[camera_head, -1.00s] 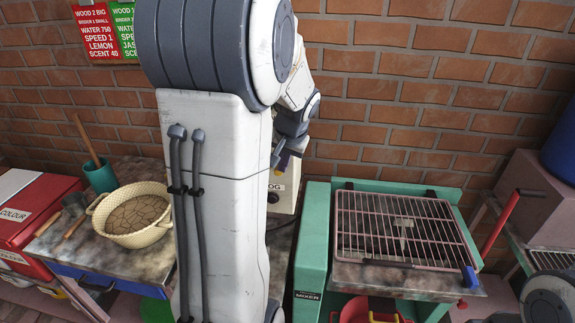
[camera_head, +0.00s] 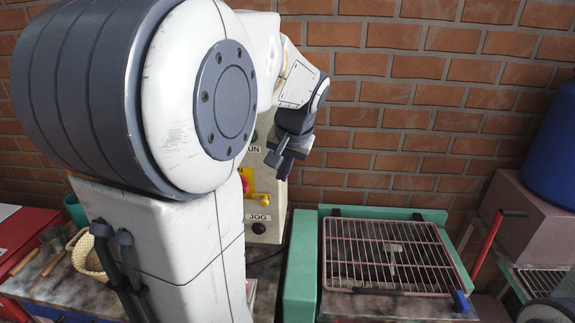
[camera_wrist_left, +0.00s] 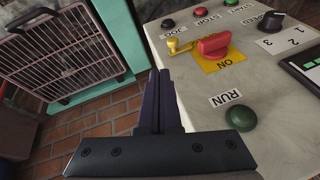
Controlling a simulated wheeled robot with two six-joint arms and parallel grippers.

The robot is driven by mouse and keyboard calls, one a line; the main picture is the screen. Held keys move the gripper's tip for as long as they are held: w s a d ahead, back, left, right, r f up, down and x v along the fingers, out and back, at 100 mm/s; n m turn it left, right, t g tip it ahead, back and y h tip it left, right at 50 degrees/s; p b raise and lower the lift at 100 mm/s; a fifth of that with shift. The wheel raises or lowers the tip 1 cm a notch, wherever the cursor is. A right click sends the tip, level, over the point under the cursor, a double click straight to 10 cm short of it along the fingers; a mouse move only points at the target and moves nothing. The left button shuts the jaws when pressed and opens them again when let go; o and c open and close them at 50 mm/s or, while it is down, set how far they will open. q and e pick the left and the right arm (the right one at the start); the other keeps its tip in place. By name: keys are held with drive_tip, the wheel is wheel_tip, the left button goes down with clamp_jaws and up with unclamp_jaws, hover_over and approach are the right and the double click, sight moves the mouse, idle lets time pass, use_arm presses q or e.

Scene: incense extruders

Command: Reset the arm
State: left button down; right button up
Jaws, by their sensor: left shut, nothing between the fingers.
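My left arm fills the left half of the head view. My left gripper (camera_head: 282,160) is small there, in front of the brick wall and close to the upper part of the control box. In the left wrist view its dark fingers (camera_wrist_left: 160,95) are together and empty, beside the box's edge. The control box (camera_wrist_left: 180,65) has a red switch (camera_wrist_left: 214,43) on a yellow plate, a green RUN button (camera_wrist_left: 241,117) and a dark speed knob (camera_wrist_left: 270,21). My arm hides part of the box in the head view. My right gripper is not seen.
The green mixer (camera_head: 300,265) with a pink wire grille (camera_head: 392,256) stands right of the box. A red lever (camera_head: 487,243) and a blue barrel (camera_head: 553,155) are farther right. A woven basket (camera_head: 88,256) is partly hidden at left.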

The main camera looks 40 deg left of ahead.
use_arm(q)
drive_tip(key=shift+v, duration=1.45)
drive_tip(key=s+d+f+m+h, duration=0.1)
drive_tip(key=d+f+m+h, duration=0.15)
drive_tip(key=d, duration=0.65)
drive_tip(key=s+d+f+m+h, duration=0.1)
drive_tip(key=d+f+m, duration=0.25)
drive_tip(key=d, duration=0.55)
drive_tip(key=s+d+f+m+g+h, duration=0.1)
drive_tip(key=s+d+f+m, duration=0.1)
drive_tip(key=s+d+f, duration=0.2)
drive_tip(key=s+d+f+m+g, duration=0.1)
drive_tip(key=s+d+f+m, duration=0.2)
drive_tip(key=s+d, duration=0.5)
drive_tip(key=s+f, duration=0.1)
drive_tip(key=s, duration=0.3)
drive_tip(key=shift+d+f+m+g+h, duration=0.15)
drive_tip(key=shift+d+m+g+h, duration=0.15)
drive_tip(key=shift+d+h, duration=0.1)
drive_tip(key=shift+w, duration=0.1)
